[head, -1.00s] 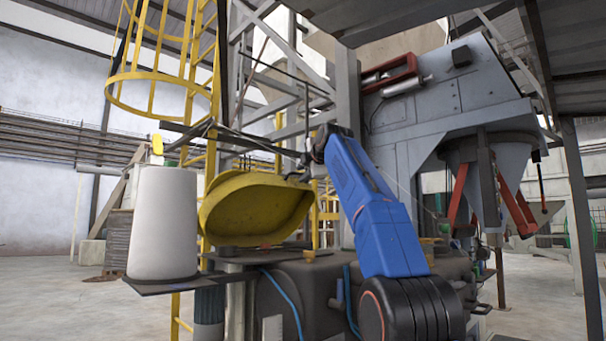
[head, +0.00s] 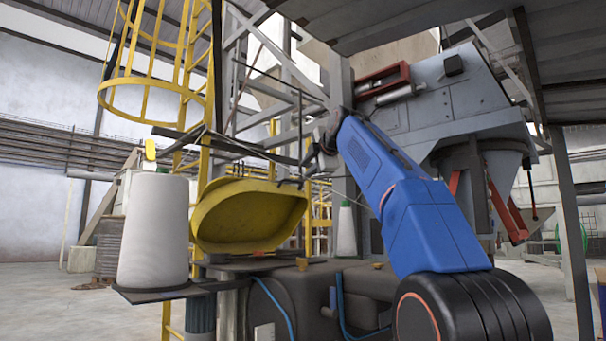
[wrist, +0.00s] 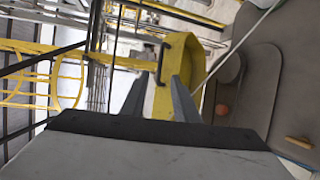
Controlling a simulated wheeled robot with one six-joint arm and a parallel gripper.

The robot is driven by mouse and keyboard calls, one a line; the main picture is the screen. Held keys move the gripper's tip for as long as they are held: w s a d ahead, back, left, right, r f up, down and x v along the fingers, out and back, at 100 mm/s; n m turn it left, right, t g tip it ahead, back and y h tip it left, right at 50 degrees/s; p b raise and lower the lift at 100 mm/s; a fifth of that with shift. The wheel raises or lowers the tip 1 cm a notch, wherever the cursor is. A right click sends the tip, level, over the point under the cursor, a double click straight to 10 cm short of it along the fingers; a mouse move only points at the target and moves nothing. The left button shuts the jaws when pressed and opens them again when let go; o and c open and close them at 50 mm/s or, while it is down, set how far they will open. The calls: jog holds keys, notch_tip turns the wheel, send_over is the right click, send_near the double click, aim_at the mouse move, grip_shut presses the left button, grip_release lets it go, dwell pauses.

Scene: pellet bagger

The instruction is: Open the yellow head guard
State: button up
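The yellow head guard (head: 248,217) is a rounded, shallow yellow shell. In the head view it stands tilted above the dark machine body, left of my blue arm. In the wrist view the guard (wrist: 186,62) lies ahead of and partly between my fingers. A dark bar handle (wrist: 166,58) shows on its near side, close to the fingertips. My gripper (wrist: 160,76) has its two fingers apart, with the handle at or just beyond the gap; contact cannot be told. In the head view my gripper (head: 292,180) is small and dark at the guard's upper right edge.
A large white thread cone (head: 155,232) stands on a dark plate left of the guard. A second cone (head: 346,231) is behind. A yellow caged ladder (head: 160,100) rises at left. The grey hopper machine (head: 440,100) is at right. A thin rod runs close to my gripper.

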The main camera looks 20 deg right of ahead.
jog(key=s+r, duration=0.1)
jog(key=s, duration=0.5)
jog(key=shift+a, duration=0.15)
jog(key=shift+w, duration=0.1)
jog(key=c, duration=0.4)
jog(key=shift+f, duration=0.15)
grip_shut()
jog(key=m+t+y, duration=0.3)
jog(key=m+y, duration=0.5)
jog(key=m, duration=0.6)
send_near(287, 180)
jog(key=x, duration=0.6)
jog(key=shift+w, duration=0.2)
